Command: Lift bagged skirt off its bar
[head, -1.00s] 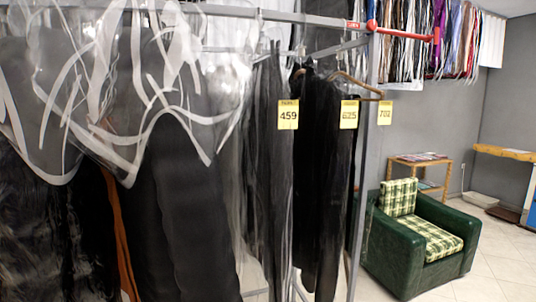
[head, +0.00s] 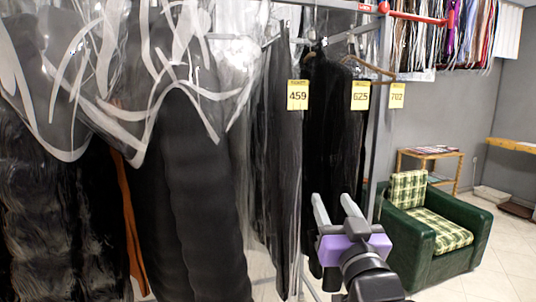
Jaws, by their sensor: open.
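Dark garments in clear plastic bags hang from the rack. One with yellow tag 459 (head: 284,160) hangs near the middle, and another with tag 625 (head: 333,130) hangs just right of it. I cannot tell which one is the skirt. A hanger (head: 372,69) shows beside tag 702 (head: 397,95), with no clear garment on it. My gripper (head: 333,198), with pale fingers and a purple body, is open and empty at the lower right. Its fingers point up in front of the lower part of the 625 garment. I cannot tell whether they touch it.
Large bagged dark garments (head: 190,180) fill the left side. The rack has a grey post and a red arm (head: 418,17) at its end. A green armchair (head: 405,250) and a small wooden shelf (head: 430,153) stand at the right. Tiled floor lies open beyond.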

